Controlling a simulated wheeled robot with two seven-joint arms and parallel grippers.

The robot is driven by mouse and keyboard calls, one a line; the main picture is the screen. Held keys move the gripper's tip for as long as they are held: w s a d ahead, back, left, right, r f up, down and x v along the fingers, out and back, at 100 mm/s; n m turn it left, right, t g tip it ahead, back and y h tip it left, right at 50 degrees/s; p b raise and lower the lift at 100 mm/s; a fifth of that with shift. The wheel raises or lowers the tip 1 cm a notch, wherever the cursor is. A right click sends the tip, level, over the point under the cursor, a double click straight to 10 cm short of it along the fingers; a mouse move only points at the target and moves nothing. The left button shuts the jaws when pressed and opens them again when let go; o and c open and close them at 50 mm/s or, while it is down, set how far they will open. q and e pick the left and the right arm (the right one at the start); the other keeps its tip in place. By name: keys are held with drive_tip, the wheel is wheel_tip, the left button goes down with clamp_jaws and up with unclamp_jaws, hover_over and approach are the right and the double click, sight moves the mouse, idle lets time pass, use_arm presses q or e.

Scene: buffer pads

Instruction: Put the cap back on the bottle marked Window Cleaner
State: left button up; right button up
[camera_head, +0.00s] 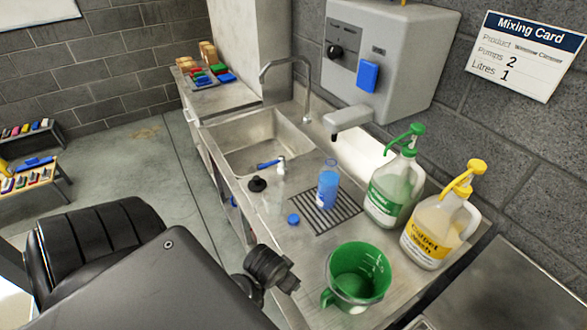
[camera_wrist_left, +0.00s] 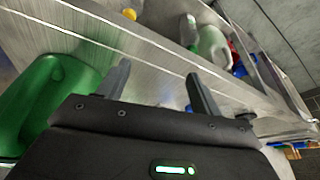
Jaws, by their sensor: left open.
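A blue bottle (camera_head: 328,187) stands upright on the drain grate, its top uncapped; its label is too small to read. A blue cap (camera_head: 293,219) lies on the steel counter, left of the grate and in front of the bottle. A black cap-like piece (camera_head: 257,184) is by the sink edge, beside a clear bottle (camera_head: 279,180). My left gripper (camera_head: 286,276) is at the counter's front, nearer than the blue cap and left of the green jug. In the left wrist view its two fingers (camera_wrist_left: 161,82) are apart with nothing between them. My right gripper is out of view.
The green measuring jug (camera_head: 340,301) stands close to my left gripper and also shows in the left wrist view (camera_wrist_left: 45,105). Green-pump (camera_head: 388,196) and yellow-pump (camera_head: 432,235) containers stand behind it. The sink (camera_head: 252,143) is at the far left. A mixing card (camera_head: 527,55) hangs on the wall.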

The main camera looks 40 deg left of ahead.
use_arm(q)
drive_tip(key=w+a+n, duration=0.1)
drive_tip(key=w+a, duration=0.1)
drive_tip(key=w+a+r+n, duration=0.1)
drive_tip(key=w+a, duration=0.1)
drive_tip(key=w, duration=0.1)
drive_tip(key=w+a+r+y, duration=0.1)
drive_tip(key=w+a, duration=0.1)
drive_tip(key=w, duration=0.1)
drive_tip(key=shift+a+r+n+t, duration=0.1)
drive_tip(key=shift+r+n+t, duration=0.05)
drive_tip(key=shift+n+t, duration=0.2)
drive_tip(key=w+a+r+n+y, duration=0.1)
drive_tip(key=w+a+r+n, duration=0.2)
drive_tip(key=w+a, duration=0.2)
drive_tip(key=shift+w+a+r+p, duration=0.15)
drive_tip(key=shift+w+r+p, duration=0.05)
drive_tip(key=shift+w+p, duration=0.15)
drive_tip(key=shift+t, duration=0.25)
drive_tip(key=b, duration=0.2)
approach(293, 219)
drive_tip(key=x, duration=0.3)
drive_tip(key=shift+w+r, duration=0.1)
drive_tip(key=shift+w, duration=0.1)
drive_tip(key=b+x, duration=0.1)
drive_tip(key=x, duration=0.4)
drive_tip(key=shift+f, duration=0.25)
drive_tip(key=shift+a, duration=0.1)
drive_tip(key=shift+c, duration=0.2)
